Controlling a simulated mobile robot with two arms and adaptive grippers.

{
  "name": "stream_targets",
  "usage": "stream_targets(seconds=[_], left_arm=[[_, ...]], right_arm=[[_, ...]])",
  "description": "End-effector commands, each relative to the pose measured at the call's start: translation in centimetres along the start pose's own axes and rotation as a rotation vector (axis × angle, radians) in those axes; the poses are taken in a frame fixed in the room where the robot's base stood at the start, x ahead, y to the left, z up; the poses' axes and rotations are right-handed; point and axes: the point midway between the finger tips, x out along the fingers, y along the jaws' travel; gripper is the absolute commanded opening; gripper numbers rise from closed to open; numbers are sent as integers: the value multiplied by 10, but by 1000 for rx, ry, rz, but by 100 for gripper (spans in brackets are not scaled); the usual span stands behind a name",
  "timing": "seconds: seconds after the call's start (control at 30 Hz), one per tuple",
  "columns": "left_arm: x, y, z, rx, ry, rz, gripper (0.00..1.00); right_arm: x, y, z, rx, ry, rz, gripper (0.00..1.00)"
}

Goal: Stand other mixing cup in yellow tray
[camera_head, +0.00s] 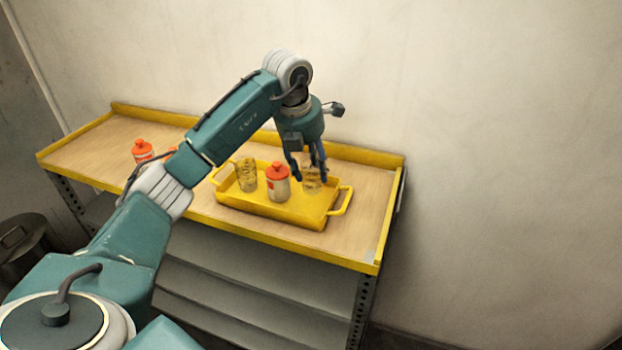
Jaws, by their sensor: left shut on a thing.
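The yellow tray (270,208) with side handles lies on the bench. One clear mixing cup (247,174) stands upright in the left part of the tray. A second clear mixing cup (312,184) is at the tray's right part, and my left gripper (308,172) is shut on it from above. Whether this cup's base touches the tray floor I cannot tell. A bottle with a red-orange cap (277,183) stands in the tray between the two cups. My right gripper is out of view.
The bench (362,212) has a wooden top and a raised yellow rim. Another red-capped bottle (143,151) stands at the left, and a red-orange thing beside it is partly hidden by my arm. Bench top right of the tray is clear. A wall rises behind.

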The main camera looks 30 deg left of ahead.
Motion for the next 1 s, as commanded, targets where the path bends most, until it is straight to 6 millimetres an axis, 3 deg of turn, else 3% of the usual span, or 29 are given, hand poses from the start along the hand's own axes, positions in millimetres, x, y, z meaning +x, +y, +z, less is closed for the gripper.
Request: stream_targets(seconds=[0.03, 0.17, 0.4, 0.77, 0.8, 0.87, 1.0], left_arm=[[4, 0, -1, 0, 1, 0, 30], [14, -1, -5, 1, 2, -1, 30], [43, -2, -12, 0, 1, -2, 30], [48, -1, -13, 1, -1, -1, 30], [47, -1, -13, 1, -1, -1, 50], [47, -1, -13, 1, -1, -1, 62], [47, -1, -13, 1, 0, -1, 64]], right_arm=[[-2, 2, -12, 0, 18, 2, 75], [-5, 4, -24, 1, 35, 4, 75], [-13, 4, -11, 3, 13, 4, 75], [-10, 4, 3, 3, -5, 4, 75], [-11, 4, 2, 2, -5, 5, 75], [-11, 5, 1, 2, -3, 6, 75], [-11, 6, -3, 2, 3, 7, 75]])
